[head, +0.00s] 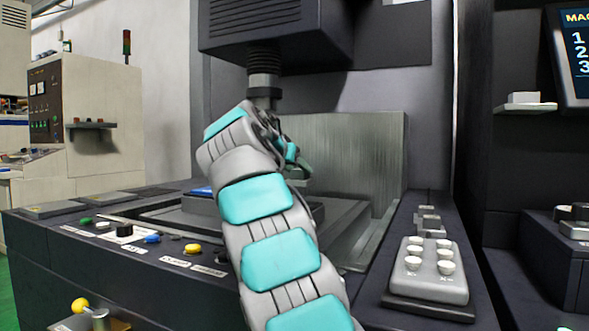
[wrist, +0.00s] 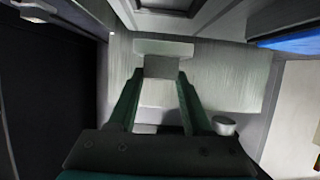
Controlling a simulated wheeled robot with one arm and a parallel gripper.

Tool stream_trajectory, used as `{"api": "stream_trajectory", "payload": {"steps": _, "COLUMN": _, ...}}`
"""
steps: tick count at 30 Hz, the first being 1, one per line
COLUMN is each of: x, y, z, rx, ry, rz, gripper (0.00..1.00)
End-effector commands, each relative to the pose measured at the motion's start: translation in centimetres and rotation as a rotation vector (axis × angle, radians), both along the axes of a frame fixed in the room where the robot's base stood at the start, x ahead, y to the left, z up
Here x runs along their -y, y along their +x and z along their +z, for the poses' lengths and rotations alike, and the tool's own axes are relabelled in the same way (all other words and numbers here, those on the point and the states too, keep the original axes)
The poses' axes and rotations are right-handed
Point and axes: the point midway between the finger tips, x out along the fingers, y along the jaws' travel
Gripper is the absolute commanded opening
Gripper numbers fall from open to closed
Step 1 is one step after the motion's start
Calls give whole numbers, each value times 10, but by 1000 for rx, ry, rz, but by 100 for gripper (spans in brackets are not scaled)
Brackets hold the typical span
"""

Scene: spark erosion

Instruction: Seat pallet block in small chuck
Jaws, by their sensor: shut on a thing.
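My gripper (wrist: 160,78) is shut on a pale grey block, which I take to be the pallet block (wrist: 162,66). In the wrist view the block sits between the two dark green fingertips, with a wider pale top edge beyond them. In the head view my gripper (head: 292,157) is beside the spindle, inside the machine, and mostly hidden by my own wrist. I cannot make out the small chuck for certain. A short round metal piece (wrist: 224,125) shows beside the right finger in the wrist view.
The machine's spindle (head: 264,88) hangs above and behind my wrist. A brushed metal wall (head: 350,150) stands behind. Coloured buttons (head: 192,248) line the front ledge. A grey tray with white knobs (head: 430,285) sits at the right. My arm hides much of the machine bed.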

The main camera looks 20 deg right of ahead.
Motion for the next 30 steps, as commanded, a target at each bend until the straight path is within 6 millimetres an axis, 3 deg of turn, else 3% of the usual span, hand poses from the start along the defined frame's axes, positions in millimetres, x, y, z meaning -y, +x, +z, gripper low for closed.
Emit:
{"api": "stream_trajectory", "payload": {"steps": 15, "x": 0, "y": 0, "z": -45, "rx": -1, "ry": -1, "rz": 0, "gripper": 0}}
{"api": "stream_trajectory", "payload": {"steps": 27, "x": 0, "y": 0, "z": -47, "rx": 1, "ry": 0, "rz": 1, "gripper": 0}}
{"api": "stream_trajectory", "payload": {"steps": 28, "x": 0, "y": 0, "z": -47, "rx": 1, "ry": 0, "rz": 1, "gripper": 51}}
{"api": "stream_trajectory", "payload": {"steps": 30, "x": 0, "y": 0, "z": -47, "rx": 0, "ry": 0, "rz": 1, "gripper": 58}}
